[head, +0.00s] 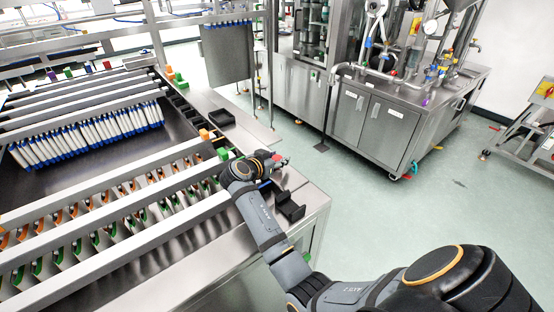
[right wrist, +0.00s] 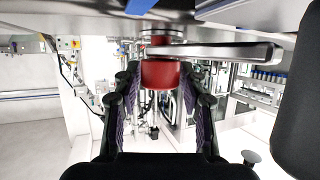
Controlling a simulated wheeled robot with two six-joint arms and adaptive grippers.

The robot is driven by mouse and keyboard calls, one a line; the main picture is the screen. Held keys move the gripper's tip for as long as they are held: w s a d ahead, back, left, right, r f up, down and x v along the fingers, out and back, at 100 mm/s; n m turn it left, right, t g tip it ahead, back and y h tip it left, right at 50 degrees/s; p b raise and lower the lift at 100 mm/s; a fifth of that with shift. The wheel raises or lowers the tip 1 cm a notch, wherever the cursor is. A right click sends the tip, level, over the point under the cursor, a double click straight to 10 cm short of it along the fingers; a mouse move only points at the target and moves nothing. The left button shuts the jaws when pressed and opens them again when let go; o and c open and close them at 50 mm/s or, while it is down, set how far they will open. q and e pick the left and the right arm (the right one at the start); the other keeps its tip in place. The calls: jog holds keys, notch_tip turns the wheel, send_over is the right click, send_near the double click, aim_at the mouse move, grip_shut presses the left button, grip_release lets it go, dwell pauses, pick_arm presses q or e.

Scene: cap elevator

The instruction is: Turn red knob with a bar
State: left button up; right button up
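The red knob (right wrist: 160,75) is in the upper middle of the right wrist view, with a silver bar (right wrist: 225,51) reaching from it to the right. My right gripper (right wrist: 160,85) is open, with one dark finger on each side of the knob. Narrow gaps show between the fingertips and the knob, so it does not look gripped. In the head view a small red spot (head: 279,158) shows at the end of my right arm, by the machine's right edge; the fingers are hard to make out there. My left gripper is not in view.
The steel machine (head: 305,195) fills the left, with rails and a row of white-and-blue tubes (head: 90,135). Black open boxes (head: 289,207) sit near the right gripper on its edge. Steel cabinets (head: 370,120) stand behind.

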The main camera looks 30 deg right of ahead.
aim_at(277, 157)
jog(key=shift+o, duration=0.8)
jog(key=shift+r, duration=0.3)
notch_tip(277, 157, up, 9)
jog(key=shift+r, duration=0.2)
jog(key=shift+c, duration=0.3)
